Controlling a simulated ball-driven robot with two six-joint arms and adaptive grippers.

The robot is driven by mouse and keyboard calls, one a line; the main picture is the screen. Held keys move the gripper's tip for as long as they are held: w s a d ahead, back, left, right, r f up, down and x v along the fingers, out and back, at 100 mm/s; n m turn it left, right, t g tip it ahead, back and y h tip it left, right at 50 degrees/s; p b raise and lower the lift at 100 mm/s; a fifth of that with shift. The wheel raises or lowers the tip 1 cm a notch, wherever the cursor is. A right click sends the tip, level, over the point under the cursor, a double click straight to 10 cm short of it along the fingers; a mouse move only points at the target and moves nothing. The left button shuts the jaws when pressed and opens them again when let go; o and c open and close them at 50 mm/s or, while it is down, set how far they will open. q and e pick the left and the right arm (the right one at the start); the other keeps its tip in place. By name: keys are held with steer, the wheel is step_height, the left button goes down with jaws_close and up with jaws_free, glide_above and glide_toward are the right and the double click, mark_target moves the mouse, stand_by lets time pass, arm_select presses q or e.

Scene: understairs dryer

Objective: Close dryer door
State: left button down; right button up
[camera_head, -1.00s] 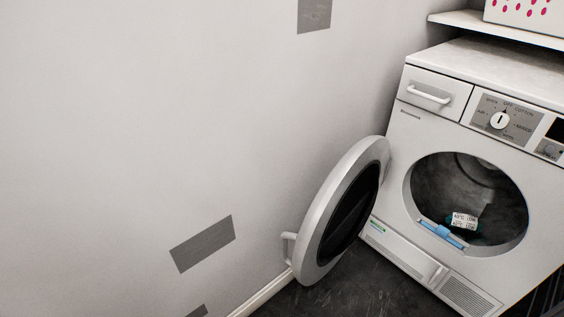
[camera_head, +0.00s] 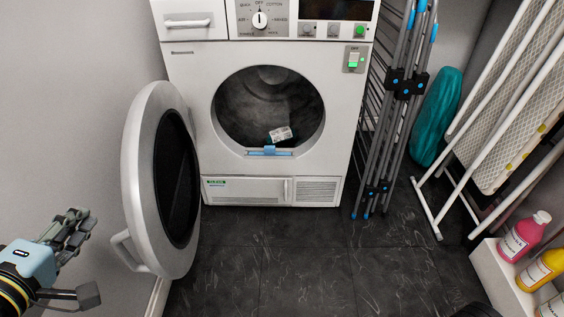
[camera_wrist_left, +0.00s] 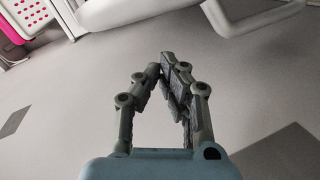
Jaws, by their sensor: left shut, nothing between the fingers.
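The white dryer (camera_head: 190,110) stands against the back wall with its round opening uncovered. Its round door (camera_head: 135,185), with a silver-white rim and dark inner glass, is swung wide open to the left. The door's handle (camera_head: 125,252) sticks out at its lower left; a white curved handle piece (camera_wrist_left: 262,22) also shows at the top of the left wrist view. My left gripper (camera_head: 88,220) is left of the door handle, apart from it. Its fingertips meet in the left wrist view (camera_wrist_left: 163,70), shut and empty.
A folded drying rack (camera_head: 390,110) stands right of the dryer, with a teal object (camera_head: 437,115) and an ironing board (camera_head: 515,130) beyond. Bottles (camera_head: 525,237) stand on a white ledge at lower right. The dark floor (camera_head: 300,265) before the dryer is clear.

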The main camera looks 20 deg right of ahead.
arm_select(q)
step_height(320, 180, up, 6)
steer(key=w+d+t+h+b, duration=0.2)
steer(key=b, duration=0.1)
steer(key=x, duration=1)
steer(key=shift+w+a+r, duration=0.2)
steer(key=shift+a+r, duration=0.1)
steer(key=shift+r, duration=0.05)
arm_select(e)
steer(key=shift+w+a+r, duration=0.45)
steer(key=shift+w+r, duration=0.15)
steer(key=shift+r, duration=0.15)
arm_select(q)
steer(key=shift+d, duration=0.1)
